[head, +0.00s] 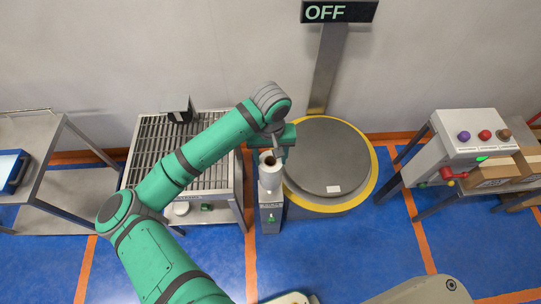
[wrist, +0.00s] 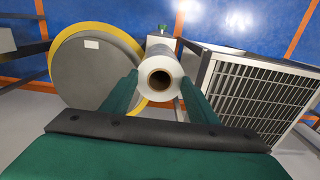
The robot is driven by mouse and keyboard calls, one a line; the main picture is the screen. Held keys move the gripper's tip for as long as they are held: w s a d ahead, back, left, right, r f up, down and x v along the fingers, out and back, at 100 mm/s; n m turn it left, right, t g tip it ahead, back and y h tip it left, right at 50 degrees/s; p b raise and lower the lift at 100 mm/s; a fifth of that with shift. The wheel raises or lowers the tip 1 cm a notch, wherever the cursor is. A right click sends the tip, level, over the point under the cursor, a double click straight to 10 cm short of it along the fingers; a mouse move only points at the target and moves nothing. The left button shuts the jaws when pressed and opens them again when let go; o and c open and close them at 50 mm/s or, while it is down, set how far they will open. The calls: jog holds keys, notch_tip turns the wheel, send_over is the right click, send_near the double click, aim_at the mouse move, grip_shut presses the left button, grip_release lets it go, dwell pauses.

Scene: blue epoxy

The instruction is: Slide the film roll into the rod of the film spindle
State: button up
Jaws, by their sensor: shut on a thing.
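The film roll (head: 270,181) is a white upright cylinder with a brown hollow core. My gripper (head: 271,152) is shut on it near its top end. In the wrist view the roll (wrist: 160,66) sits between both green fingers of my gripper (wrist: 159,92), its open core facing the camera. The film spindle (head: 270,219) is a narrow grey post with a green mark, standing left of the round turntable. The roll is over the spindle in the head view. The rod is hidden, so I cannot tell whether the roll is around it.
The turntable (head: 325,160) with a yellow rim stands right of the spindle. A control box (head: 468,150) with coloured buttons is at the right. A mast with an OFF sign (head: 338,11) rises behind.

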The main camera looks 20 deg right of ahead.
aim_at(271, 166)
jog(key=shift+f, duration=5)
dwell(0.5)
jog(key=o, duration=1.5)
jog(key=shift+c, duration=0.2)
jog(key=shift+r, duration=2.5)
notch_tip(271, 166, up, 11)
